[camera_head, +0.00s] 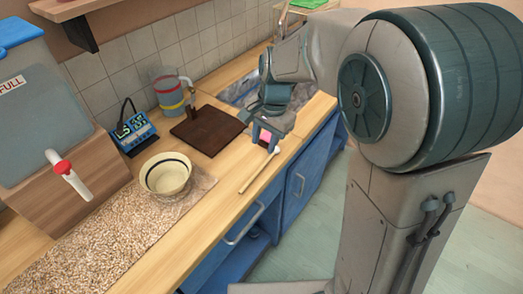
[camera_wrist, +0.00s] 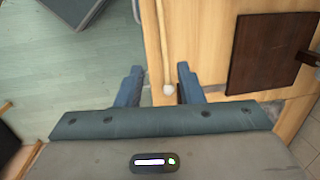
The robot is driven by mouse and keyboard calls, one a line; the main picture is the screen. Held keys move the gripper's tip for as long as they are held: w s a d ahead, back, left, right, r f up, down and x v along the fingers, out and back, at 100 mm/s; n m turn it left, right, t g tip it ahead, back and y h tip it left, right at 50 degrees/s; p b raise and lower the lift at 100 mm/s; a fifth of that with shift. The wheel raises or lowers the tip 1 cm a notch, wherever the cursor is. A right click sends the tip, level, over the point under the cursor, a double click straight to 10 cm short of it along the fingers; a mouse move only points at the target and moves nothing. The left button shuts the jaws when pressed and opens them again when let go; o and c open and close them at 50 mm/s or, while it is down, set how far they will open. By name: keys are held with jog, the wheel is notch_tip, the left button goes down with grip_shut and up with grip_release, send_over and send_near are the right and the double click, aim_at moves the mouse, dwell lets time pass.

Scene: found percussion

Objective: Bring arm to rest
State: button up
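My gripper (camera_head: 266,138) is over the front part of the wooden counter, between the dark board and the counter edge. In the wrist view its two blue fingers (camera_wrist: 158,84) are spread apart with nothing clamped between them. A thin wooden stick with a pale round tip (camera_head: 258,171) lies along the counter edge, its tip end close to my gripper. In the wrist view the stick (camera_wrist: 161,40) runs between the fingers, with its pale tip near the palm side. A pink patch shows at my gripper in the head view; I cannot tell what it is.
On the counter stand a cream bowl (camera_head: 166,173), a pitcher with coloured bands (camera_head: 173,92), a dark brown board (camera_head: 207,130), a blue display device (camera_head: 134,128) and a tapped dispenser (camera_head: 52,115). Grain-like material (camera_head: 105,235) covers the left. Blue cabinets (camera_head: 300,175) are below.

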jog(key=shift+r, duration=0.4)
jog(key=shift+s+d, duration=0.1)
jog(key=shift+d, duration=0.05)
jog(key=s+d+r+n+t+h, duration=0.1)
jog(key=s+d+r+n+t, duration=0.1)
jog(key=s+d+n, duration=0.5)
jog(key=shift+s+d+r+n+t+h, duration=0.3)
jog(key=shift+s+d, duration=2.35)
jog(key=shift+s, duration=1.85)
